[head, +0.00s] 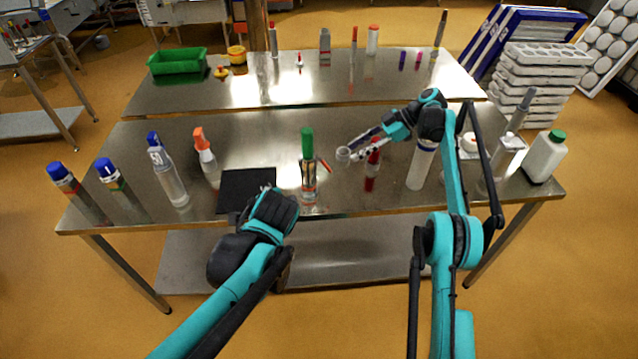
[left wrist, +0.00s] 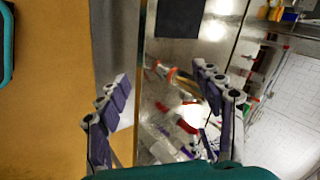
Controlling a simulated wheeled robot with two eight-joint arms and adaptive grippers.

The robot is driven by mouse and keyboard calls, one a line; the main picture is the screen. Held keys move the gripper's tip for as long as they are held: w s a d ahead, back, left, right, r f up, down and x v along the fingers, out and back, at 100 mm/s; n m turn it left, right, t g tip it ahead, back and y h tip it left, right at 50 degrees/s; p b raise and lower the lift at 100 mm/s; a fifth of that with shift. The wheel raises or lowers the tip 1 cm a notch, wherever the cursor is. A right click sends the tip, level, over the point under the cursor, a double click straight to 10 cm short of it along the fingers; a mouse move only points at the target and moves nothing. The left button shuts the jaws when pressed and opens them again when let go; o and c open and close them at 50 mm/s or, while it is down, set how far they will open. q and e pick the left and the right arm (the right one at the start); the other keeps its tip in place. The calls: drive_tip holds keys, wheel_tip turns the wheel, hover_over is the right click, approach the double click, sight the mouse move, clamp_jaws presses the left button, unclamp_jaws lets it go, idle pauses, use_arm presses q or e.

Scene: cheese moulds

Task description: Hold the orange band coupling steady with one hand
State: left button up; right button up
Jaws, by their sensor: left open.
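A small orange piece (head: 325,166) shows beside a green-capped bottle (head: 308,160) near the middle of the front table; I cannot tell if it is the coupling's band. A pale grey ring-shaped piece (head: 343,154) is at the fingertips of my right gripper (head: 358,147), which reaches in from the right; whether it is gripped is unclear. My left gripper (head: 272,208) is over the front edge, by the black mat, its fingers hidden in the head view. In the left wrist view my left gripper (left wrist: 163,80) is open, with an orange patch (left wrist: 170,72) beyond its fingertips.
A black mat (head: 245,190) lies left of the green-capped bottle. A red bottle (head: 373,158) and a white cylinder (head: 420,168) stand near my right arm. Several bottles stand at the left, including an orange-capped one (head: 205,155). A white jug (head: 545,157) is far right.

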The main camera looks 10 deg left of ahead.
use_arm(q)
drive_tip(key=w+d+f+m+t+y, duration=0.1)
drive_tip(key=w+d+f+m+y, duration=0.15)
drive_tip(key=w+m, duration=0.65)
drive_tip(key=m+t+y, duration=0.2)
drive_tip(key=m+t, duration=0.1)
drive_tip(key=m, duration=0.6)
approach(311, 178)
drive_tip(key=x, duration=0.4)
drive_tip(key=shift+a+r, duration=0.2)
drive_tip(key=shift+a, duration=0.05)
drive_tip(key=shift+w+f+m, duration=0.3)
drive_tip(key=shift+w, duration=0.05)
drive_tip(key=x, duration=1.1)
drive_tip(key=shift+w+f, duration=0.15)
drive_tip(key=shift+w, duration=0.05)
clamp_jaws()
